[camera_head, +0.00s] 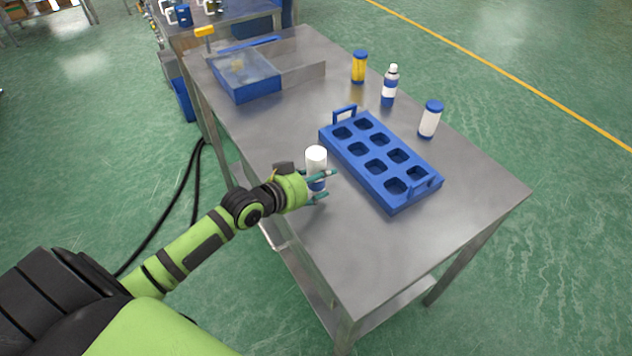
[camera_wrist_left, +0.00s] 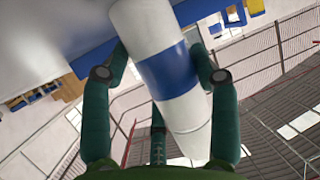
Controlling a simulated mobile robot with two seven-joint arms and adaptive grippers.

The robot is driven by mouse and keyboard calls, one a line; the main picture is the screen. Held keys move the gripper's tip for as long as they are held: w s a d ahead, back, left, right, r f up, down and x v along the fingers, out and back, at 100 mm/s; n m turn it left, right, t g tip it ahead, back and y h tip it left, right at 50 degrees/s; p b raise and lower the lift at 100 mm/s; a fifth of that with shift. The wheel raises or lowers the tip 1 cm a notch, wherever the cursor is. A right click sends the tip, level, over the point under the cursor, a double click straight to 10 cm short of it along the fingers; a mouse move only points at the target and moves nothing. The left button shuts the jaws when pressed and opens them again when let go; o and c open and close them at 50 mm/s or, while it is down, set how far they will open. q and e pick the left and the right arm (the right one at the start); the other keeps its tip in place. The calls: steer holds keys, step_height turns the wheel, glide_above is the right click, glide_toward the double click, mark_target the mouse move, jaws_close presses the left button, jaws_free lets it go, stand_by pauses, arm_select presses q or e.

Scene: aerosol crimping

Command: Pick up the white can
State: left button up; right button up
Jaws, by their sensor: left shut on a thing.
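The white can (camera_head: 316,160), white with a blue band, is upright in the head view, at the left edge of the metal table. My left gripper (camera_head: 322,185) is shut on it, with teal fingers on both sides of its lower part. My right gripper is not in view.
A blue rack (camera_head: 384,168) with several empty holes lies right of the can. Behind it stand a yellow can (camera_head: 359,68), a white bottle with blue band (camera_head: 389,87) and a white can with blue cap (camera_head: 430,120). A blue bin (camera_head: 245,78) is farther back. The near tabletop (camera_head: 365,250) is clear.

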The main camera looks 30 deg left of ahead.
mark_target(313, 170)
arm_select(q)
steer(key=shift+r, duration=0.65)
step_height(313, 170, up, 3)
steer(key=shift+f+b, duration=0.15)
steer(key=shift+b, duration=0.2)
steer(key=s+d+r+m+g+h, duration=0.2)
steer(key=s+d+r+m+h, duration=0.1)
steer(key=s, duration=0.3)
steer(key=s+d+r+m+g+h+b, duration=0.1)
steer(key=s+d+r+m+g+h, duration=0.2)
steer(key=s+r, duration=0.3)
steer(key=shift+s+d+m+h, duration=0.4)
steer(key=shift+s+m, duration=0.1)
steer(key=shift+s, duration=0.2)
